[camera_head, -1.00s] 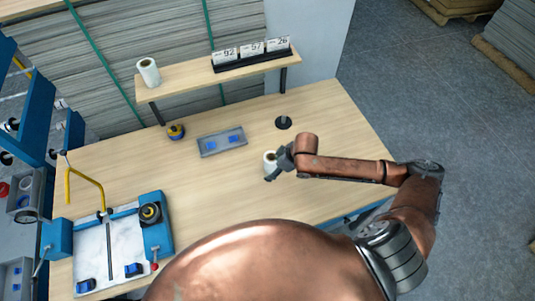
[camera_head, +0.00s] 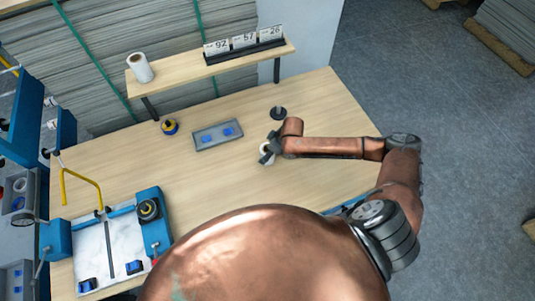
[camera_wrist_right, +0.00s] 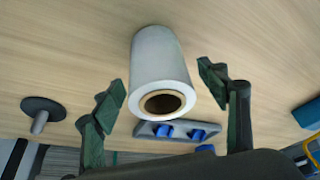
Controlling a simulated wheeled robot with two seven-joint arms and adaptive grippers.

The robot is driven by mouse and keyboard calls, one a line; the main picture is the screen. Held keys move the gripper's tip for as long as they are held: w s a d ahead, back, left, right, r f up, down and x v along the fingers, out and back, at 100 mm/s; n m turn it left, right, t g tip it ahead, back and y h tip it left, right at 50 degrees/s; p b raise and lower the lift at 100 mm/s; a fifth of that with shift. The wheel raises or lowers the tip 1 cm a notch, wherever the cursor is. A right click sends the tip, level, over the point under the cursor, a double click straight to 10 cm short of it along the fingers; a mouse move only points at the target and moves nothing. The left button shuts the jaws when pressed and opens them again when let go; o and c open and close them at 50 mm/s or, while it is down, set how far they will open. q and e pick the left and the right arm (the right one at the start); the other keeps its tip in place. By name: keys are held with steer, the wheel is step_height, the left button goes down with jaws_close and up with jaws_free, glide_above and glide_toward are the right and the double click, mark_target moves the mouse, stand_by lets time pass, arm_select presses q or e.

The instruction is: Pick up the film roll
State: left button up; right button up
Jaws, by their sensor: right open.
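A white film roll with a brown core (camera_wrist_right: 158,68) stands on the wooden table in the right wrist view. My right gripper (camera_wrist_right: 162,100) is open, with its two dark green fingers apart on either side of the near end of the roll. No contact with the roll shows. In the head view my right gripper (camera_head: 268,150) is at the roll (camera_head: 270,154), which it mostly hides. My left gripper is not in view.
A grey tray with blue pieces (camera_head: 218,135), a dark round base with a post (camera_head: 278,113) and a yellow-blue tape roll (camera_head: 170,127) are on the table. A blue-framed device (camera_head: 150,222) stands at the left. The table front centre is clear.

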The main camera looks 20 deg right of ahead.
steer(key=c, duration=1.4)
steer(key=shift+r, duration=0.1)
